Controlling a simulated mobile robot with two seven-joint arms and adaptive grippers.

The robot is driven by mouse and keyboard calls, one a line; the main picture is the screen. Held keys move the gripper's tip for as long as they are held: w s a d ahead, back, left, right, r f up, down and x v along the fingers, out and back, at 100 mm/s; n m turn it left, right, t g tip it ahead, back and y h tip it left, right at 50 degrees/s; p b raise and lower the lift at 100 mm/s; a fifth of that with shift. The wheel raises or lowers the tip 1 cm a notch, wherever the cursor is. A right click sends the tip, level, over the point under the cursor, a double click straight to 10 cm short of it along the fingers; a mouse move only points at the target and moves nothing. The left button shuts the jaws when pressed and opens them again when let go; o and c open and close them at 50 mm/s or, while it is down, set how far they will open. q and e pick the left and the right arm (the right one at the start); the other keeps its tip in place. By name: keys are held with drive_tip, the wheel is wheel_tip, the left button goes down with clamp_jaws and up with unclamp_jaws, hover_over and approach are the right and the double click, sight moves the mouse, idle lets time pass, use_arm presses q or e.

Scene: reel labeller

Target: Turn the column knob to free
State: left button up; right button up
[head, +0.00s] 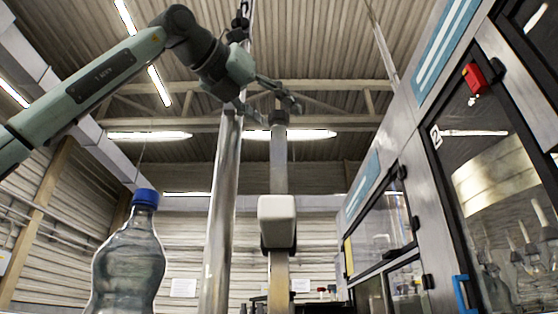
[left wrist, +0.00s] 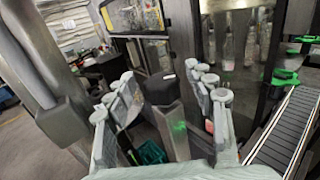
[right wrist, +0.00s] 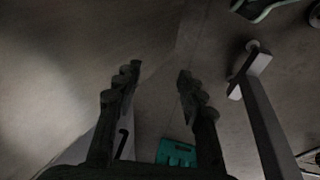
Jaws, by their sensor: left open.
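A dark cap (head: 279,117), which looks like the column knob, sits on top of an upright grey post (head: 278,150). In the left wrist view the same dark cap (left wrist: 160,88) shows between the finger pairs, with a green glow on the post below it. My left gripper (head: 280,94) is open, just above the cap in the head view. Its fingers (left wrist: 159,70) stand on both sides of the cap, with gaps visible, and hold nothing. Any marking on the cap is too small to read. My right gripper (right wrist: 158,72) is open and empty over the dim floor.
A shiny column (head: 222,210) stands left of the post. A white box (head: 277,220) is on the post's front. A bottle with a blue cap (head: 128,265) stands at lower left. A glazed machine (head: 500,150) fills the right side. A conveyor (left wrist: 288,130) runs at the right.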

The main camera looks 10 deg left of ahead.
use_arm(q)
drive_tip(key=shift+w+d, duration=0.25)
drive_tip(key=shift+w, duration=0.25)
use_arm(e)
drive_tip(key=shift+f, duration=0.25)
use_arm(q)
drive_tip(key=shift+c, duration=0.3)
drive_tip(key=c, duration=1.1)
drive_tip(key=shift+c, duration=0.2)
